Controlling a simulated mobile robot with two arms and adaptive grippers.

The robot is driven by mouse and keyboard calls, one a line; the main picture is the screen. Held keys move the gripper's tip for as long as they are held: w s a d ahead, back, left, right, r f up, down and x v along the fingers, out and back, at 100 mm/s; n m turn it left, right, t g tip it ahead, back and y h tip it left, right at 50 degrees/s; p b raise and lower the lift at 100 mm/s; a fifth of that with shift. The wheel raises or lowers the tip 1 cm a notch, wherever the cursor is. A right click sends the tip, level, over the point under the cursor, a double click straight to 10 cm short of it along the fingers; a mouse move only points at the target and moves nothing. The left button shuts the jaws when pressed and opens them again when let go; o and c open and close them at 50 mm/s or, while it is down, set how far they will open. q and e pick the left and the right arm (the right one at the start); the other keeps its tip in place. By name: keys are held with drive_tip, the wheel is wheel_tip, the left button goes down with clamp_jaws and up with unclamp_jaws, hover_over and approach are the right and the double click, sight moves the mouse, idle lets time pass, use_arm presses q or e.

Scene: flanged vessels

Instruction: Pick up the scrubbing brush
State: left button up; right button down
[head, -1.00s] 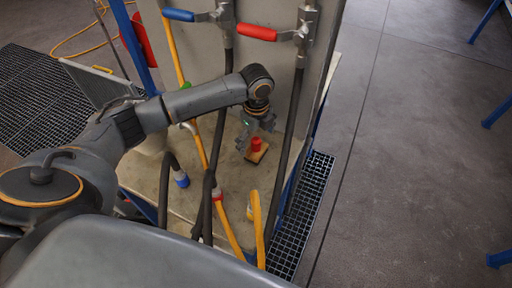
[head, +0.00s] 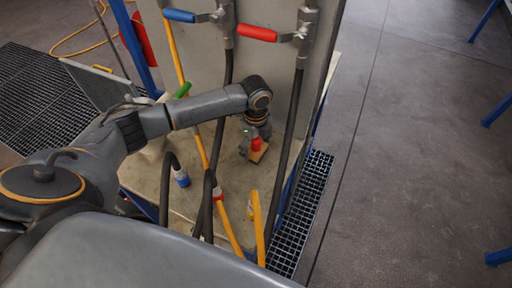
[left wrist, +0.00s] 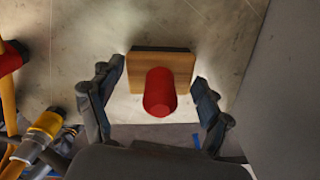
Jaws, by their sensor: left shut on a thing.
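The scrubbing brush (head: 258,155) has a wooden block and a red knob handle. It is at the back of the pale bench top, near the grey panel. In the left wrist view the brush (left wrist: 178,64) sits between the two fingers, with its dark bristle edge at the far side. My left gripper (head: 254,147) reaches down to it from above and is shut on its wooden block; the fingers (left wrist: 160,78) flank the block's sides. Whether the brush touches the bench cannot be told. My right gripper is not in view.
The grey panel (head: 269,62) carries a blue-handled valve (head: 180,15) and a red-handled valve (head: 257,34). Dark and yellow hoses hang in front of it and over the bench top (head: 233,188). A floor grate (head: 303,210) runs along the right side, with open floor beyond.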

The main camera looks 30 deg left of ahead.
sight(260, 140)
use_arm(q)
drive_tip(key=shift+r, duration=0.55)
wheel_tip(260, 140, up, 2)
drive_tip(key=shift+b, duration=0.45)
drive_tip(key=shift+d+r, duration=0.1)
drive_tip(key=shift+d, duration=0.6)
drive_tip(key=d+b, duration=0.4)
drive_tip(key=d, duration=1.2)
drive_tip(key=shift+w+d, duration=0.3)
drive_tip(key=shift+r, duration=0.1)
